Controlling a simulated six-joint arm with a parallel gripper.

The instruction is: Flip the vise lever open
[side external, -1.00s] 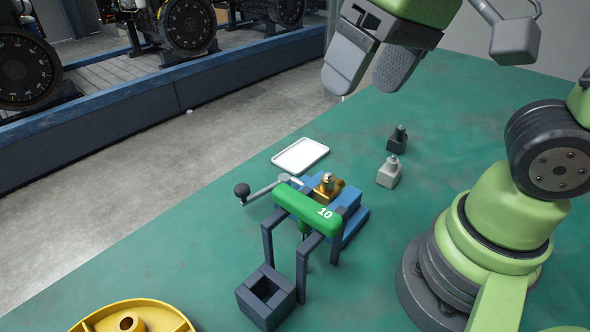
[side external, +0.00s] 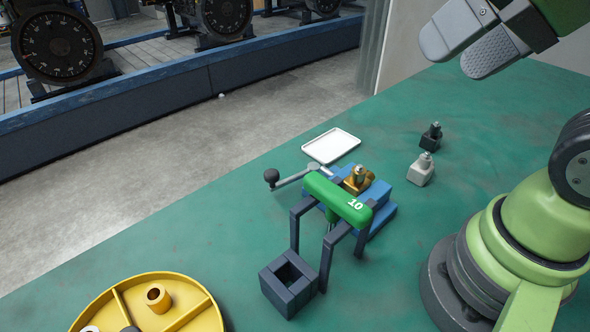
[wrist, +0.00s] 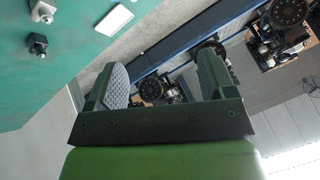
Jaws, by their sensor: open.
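The vise lever is a grey bar (side external: 292,178) with a black ball knob (side external: 271,176), pointing left from the blue vise (side external: 383,213) in the side view. A brass part (side external: 357,180) sits on top of the vise. A green bar marked 10 (side external: 338,198) on dark legs stands in front and hides part of the vise. My gripper (side external: 465,52) is open and empty, high at the upper right, well away from the lever. In the wrist view its two fingers (wrist: 162,78) are apart with nothing between them. The vise is not seen in that view.
A white tray (side external: 331,146) lies behind the vise. A black fitting (side external: 431,136) and a light grey fitting (side external: 421,170) stand to its right. A hollow dark block (side external: 289,284) and a yellow divided tray (side external: 127,302) are in front. Green table between them is clear.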

